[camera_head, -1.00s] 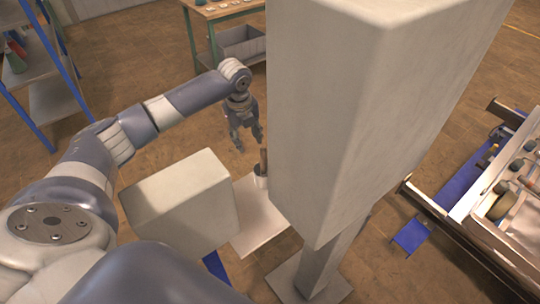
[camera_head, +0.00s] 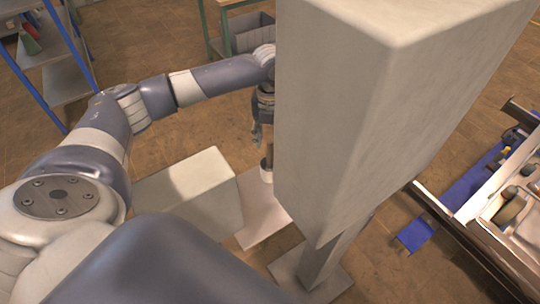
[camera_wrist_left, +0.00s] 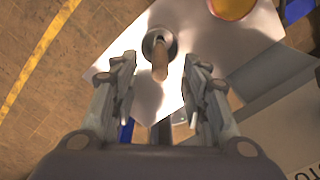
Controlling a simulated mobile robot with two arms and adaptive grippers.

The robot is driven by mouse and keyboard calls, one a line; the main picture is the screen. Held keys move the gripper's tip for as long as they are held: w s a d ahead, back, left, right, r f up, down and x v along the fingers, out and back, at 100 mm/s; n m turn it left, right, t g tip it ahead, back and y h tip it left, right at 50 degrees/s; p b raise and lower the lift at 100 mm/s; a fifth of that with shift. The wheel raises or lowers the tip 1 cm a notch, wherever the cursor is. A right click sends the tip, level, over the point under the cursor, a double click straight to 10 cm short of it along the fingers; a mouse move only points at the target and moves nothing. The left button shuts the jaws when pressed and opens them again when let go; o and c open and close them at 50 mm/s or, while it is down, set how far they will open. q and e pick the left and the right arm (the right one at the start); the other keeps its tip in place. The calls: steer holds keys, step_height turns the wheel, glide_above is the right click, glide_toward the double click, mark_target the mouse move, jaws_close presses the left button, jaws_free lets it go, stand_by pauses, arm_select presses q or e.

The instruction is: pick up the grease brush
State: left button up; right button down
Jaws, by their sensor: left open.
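The grease brush shows in the left wrist view as a brown handle (camera_wrist_left: 160,64) standing up out of a small round metal cup (camera_wrist_left: 152,38). In the head view the cup (camera_head: 266,174) stands on a pale plate (camera_head: 258,226), close to the big pale column, with the dark handle partly visible. My left gripper (camera_head: 258,136) is open and empty above the cup, partly hidden by the column. In the left wrist view its two fingers are on either side of the handle in the picture, apart from it. My right gripper is not in view.
A tall pale column (camera_head: 370,110) blocks much of the middle. A pale box (camera_head: 190,192) stands left of the plate. A yellow round object (camera_wrist_left: 232,7) shows beyond the cup. A blue-framed shelf (camera_head: 62,75) is at left and a loaded cart (camera_head: 500,215) at right.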

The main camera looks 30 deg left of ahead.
mark_target(270, 142)
arm_select(q)
step_height(270, 142, down, 3)
steer(key=shift+f+p, duration=0.1)
steer(key=shift+p, duration=0.65)
steer(key=shift+f, duration=0.35)
steer(key=shift+c, duration=0.8)
jaws_close()
